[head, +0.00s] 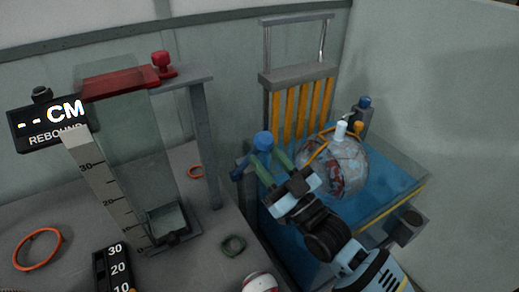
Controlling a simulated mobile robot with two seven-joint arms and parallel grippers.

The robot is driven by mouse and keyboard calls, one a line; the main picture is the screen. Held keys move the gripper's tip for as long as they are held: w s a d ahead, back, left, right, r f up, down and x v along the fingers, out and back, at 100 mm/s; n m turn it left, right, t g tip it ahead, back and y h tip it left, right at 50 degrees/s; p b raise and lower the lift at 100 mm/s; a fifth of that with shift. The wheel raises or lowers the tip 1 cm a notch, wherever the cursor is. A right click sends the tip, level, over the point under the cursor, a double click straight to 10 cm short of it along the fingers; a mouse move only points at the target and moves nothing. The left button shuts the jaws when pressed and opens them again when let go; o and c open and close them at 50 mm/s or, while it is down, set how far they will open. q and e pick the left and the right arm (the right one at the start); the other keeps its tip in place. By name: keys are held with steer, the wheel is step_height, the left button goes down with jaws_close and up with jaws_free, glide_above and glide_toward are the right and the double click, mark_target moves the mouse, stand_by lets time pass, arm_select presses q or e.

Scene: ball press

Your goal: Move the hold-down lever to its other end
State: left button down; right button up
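A blue round knob (262,140) stands at the left edge of the blue press bed (398,190); it looks like the hold-down lever's handle. A second blue-topped post (364,104) stands at the back right of the bed. My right gripper (264,155) reaches in from the lower right. Its two green fingers are apart, with their tips just at the near side of the left knob. I cannot tell whether they touch it. The lever's lower part is partly hidden by the fingers. My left gripper is not in view.
A worn, scuffed ball (340,167) sits on the bed before yellow bars (302,108). At left stand a rebound gauge with a display (48,122), a clear panel and a red knob (162,64).

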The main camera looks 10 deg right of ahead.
steer(key=v, duration=0.4)
steer(key=shift+s+d+f+b, duration=0.1)
steer(key=shift+s+d+b, duration=0.05)
steer(key=shift+s+b, duration=0.15)
steer(key=shift+c, duration=0.2)
